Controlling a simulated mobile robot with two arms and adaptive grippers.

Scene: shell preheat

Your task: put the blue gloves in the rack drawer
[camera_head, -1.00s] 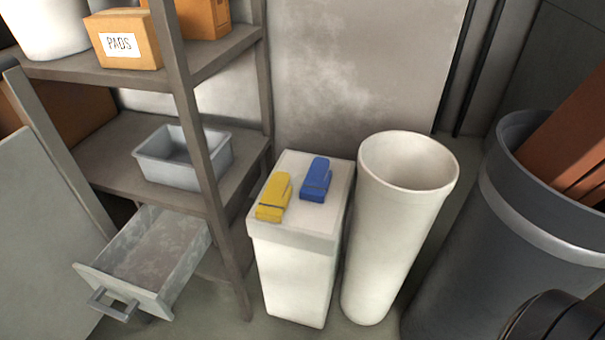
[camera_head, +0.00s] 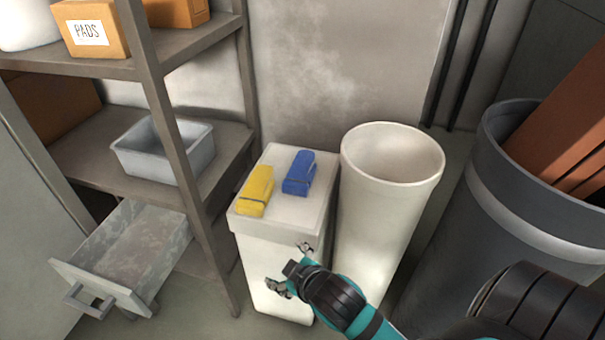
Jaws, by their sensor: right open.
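The blue gloves (camera_head: 299,173), a folded bundle with a dark band, lie on top of a white lidded bin (camera_head: 305,211). A yellow bundle (camera_head: 256,190) lies to their left on the same lid. The rack drawer (camera_head: 131,251) is pulled out at the lower left of the rack, and its visible inside is empty. My right gripper (camera_head: 291,268) is open and empty in front of the white bin, below and apart from the gloves. My left gripper is not in view.
A tall round white bin (camera_head: 393,160) stands right of the lidded bin. A large grey barrel (camera_head: 530,205) holds brown boards at the right. The rack (camera_head: 160,95) carries a grey tub (camera_head: 163,152) and a PADS box (camera_head: 90,29); its post stands between drawer and bin.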

